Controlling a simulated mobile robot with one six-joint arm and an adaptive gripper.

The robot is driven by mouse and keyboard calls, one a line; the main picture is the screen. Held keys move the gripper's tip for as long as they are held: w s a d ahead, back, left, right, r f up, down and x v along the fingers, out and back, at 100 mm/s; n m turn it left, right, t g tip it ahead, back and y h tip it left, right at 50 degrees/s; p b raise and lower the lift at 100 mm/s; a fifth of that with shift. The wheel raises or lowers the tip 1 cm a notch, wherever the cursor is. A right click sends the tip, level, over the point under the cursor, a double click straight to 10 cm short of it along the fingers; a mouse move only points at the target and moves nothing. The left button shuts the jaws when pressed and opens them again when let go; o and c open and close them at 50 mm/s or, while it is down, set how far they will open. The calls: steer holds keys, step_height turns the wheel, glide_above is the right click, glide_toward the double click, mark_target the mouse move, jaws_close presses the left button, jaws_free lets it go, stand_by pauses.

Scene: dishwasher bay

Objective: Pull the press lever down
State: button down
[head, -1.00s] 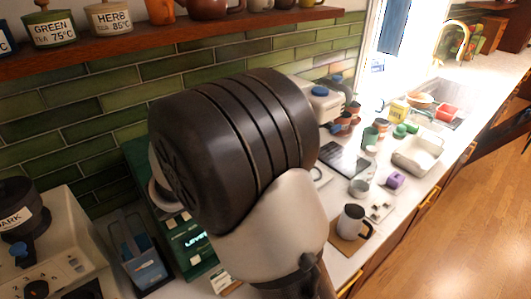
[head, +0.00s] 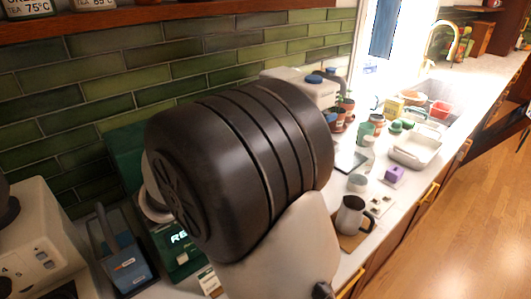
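A dark green machine (head: 180,262) stands on the counter behind my arm, with a small lit display (head: 179,237) on its front. The display text starts with "RE"; the rest is covered. A pale round part (head: 155,207) of the machine shows at the left edge of my arm. The press lever cannot be made out; my large dark arm joint covers most of the machine. My gripper is out of view, so its relation to the lever does not show.
A blue-grey caddy (head: 127,262) stands left of the green machine, beside a cream appliance with knobs (head: 40,245). To the right are a steel mug (head: 352,214), a purple block (head: 393,174) and a metal tray (head: 414,153). A wooden shelf (head: 150,12) runs above.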

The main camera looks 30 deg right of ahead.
steer(key=shift+f, duration=0.35)
steer(key=c, duration=1.4)
jaws_free()
steer(key=shift+o, duration=0.2)
steer(key=shift+r, duration=0.3)
